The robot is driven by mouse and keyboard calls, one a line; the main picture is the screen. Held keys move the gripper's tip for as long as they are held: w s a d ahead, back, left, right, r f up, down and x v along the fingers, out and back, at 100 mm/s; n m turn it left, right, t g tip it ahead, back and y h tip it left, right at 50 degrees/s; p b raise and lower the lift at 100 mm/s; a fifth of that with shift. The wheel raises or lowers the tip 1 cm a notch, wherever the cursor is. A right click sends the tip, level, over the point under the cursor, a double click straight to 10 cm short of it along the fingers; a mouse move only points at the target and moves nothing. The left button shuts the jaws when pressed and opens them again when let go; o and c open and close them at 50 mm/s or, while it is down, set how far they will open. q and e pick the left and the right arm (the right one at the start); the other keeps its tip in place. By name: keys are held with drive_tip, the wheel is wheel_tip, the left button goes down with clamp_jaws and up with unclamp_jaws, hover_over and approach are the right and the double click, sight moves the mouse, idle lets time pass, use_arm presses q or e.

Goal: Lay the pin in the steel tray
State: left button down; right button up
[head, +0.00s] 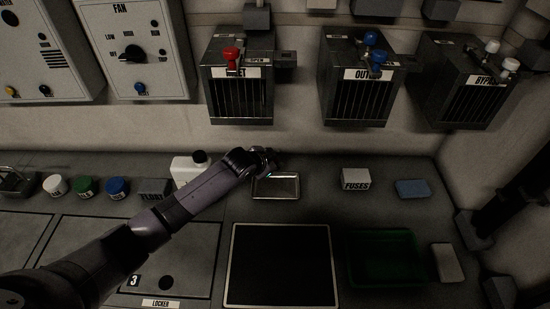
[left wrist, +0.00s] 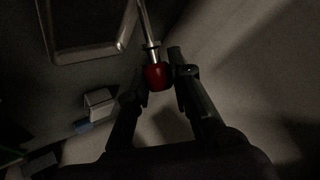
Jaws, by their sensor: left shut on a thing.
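The pin (left wrist: 155,77) has a red head and a thin bright metal shaft. In the left wrist view its red head sits between the fingertips of my left gripper (left wrist: 162,72), and the shaft points away toward the top of the picture. The steel tray (left wrist: 58,56) shows at the upper left there, beside the shaft. In the head view my left gripper (head: 264,160) is just above the back edge of the shallow steel tray (head: 276,196). The pin cannot be made out in the head view. My right gripper is not in view.
A white bottle (head: 186,171) stands left of the tray. A fuses box (head: 355,179) and a blue block (head: 412,188) lie to the right. A dark framed panel (head: 282,306) and a green bin (head: 352,262) are in front. Metal valve boxes (head: 240,95) hang on the wall behind.

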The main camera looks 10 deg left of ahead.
use_arm(q)
drive_tip(key=shift+f+b, duration=1.15)
drive_tip(key=shift+f, duration=1.05)
drive_tip(key=c, duration=1.4)
unclamp_jaws()
drive_tip(key=shift+o, duration=0.2)
drive_tip(key=v, duration=1.2)
